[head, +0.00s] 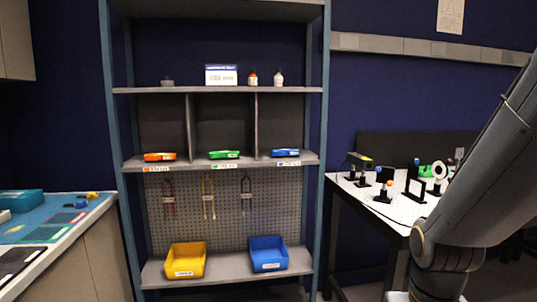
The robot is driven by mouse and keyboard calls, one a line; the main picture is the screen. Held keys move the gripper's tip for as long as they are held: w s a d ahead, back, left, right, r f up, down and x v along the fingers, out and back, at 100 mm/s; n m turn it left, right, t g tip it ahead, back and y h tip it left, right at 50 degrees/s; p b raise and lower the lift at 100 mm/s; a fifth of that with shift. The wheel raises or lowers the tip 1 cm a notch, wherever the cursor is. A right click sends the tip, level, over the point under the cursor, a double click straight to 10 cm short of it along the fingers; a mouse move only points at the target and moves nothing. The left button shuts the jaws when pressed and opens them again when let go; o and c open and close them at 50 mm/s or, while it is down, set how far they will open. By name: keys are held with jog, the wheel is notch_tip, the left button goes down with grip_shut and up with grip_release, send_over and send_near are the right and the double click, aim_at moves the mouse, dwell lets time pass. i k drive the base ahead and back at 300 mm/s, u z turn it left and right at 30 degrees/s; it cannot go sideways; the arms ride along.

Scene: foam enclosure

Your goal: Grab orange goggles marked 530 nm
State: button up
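An orange item (160,157), which looks like the goggles, lies in the left compartment of the middle shelf (140,161). An orange-marked label (156,169) is on the shelf edge below it, too small to read. A green item (224,155) of similar shape lies in the middle compartment, and a blue one (285,153) in the right. I cannot read 530 nm on any of them. My arm shows at the right, apart from the shelf. My gripper is outside the view.
The upper shelf holds a white sign (221,75) and small bottles (252,77). Yellow (186,260) and blue (268,254) bins sit below. A counter (60,245) stands left, an optics table (400,209) right. Space before the shelf appears clear.

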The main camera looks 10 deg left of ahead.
aim_at(156, 157)
jog(key=z, duration=0.15)
jog(key=i, duration=0.6)
jog(key=u, duration=0.7)
jog(key=i, duration=0.45)
jog(key=u, duration=0.55)
